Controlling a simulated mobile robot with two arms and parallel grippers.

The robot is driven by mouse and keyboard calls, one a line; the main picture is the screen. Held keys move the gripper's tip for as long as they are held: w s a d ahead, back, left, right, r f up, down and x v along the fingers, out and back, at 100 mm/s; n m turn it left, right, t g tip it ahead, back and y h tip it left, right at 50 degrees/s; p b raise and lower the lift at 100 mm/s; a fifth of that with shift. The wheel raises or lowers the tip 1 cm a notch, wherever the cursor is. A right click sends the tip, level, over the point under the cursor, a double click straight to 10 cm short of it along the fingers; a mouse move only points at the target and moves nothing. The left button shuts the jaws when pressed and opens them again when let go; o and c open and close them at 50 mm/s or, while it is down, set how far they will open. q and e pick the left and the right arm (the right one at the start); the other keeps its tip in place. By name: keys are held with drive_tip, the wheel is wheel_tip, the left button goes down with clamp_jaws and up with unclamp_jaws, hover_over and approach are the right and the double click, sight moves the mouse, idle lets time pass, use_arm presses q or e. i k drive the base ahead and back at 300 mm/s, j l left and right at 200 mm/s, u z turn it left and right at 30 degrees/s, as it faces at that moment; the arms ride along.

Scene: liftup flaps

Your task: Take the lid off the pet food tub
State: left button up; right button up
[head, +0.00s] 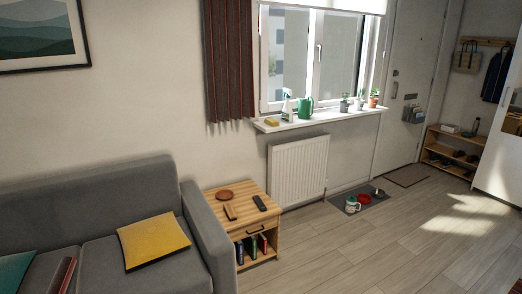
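A small white and green container (352,205), which looks like the pet food tub, stands on a dark grey mat (345,212) on the floor under the window. It is far off and small, so I cannot make out its lid clearly. A red bowl (365,198) and a metal bowl (378,193) sit beside it on the mat. Neither of my grippers shows in the head view.
A grey sofa (120,205) with a yellow cushion (153,240) and a wooden side table (240,215) stand at left. A shoe rack (450,150) is near the door. Open wooden floor (400,240) lies in front.

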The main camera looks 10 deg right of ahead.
sight(351, 198)
drive_tip(key=i+l+z, duration=0.25)
drive_tip(key=i+z, duration=0.75)
drive_tip(key=i, duration=0.15)
drive_tip(key=i+j+z, duration=0.15)
drive_tip(key=i+z, duration=0.3)
drive_tip(key=i+u, duration=0.1)
drive_tip(key=i, duration=1.1)
drive_tip(key=i+l+u, duration=0.1)
drive_tip(key=i, duration=1.15)
drive_tip(key=l, duration=0.1)
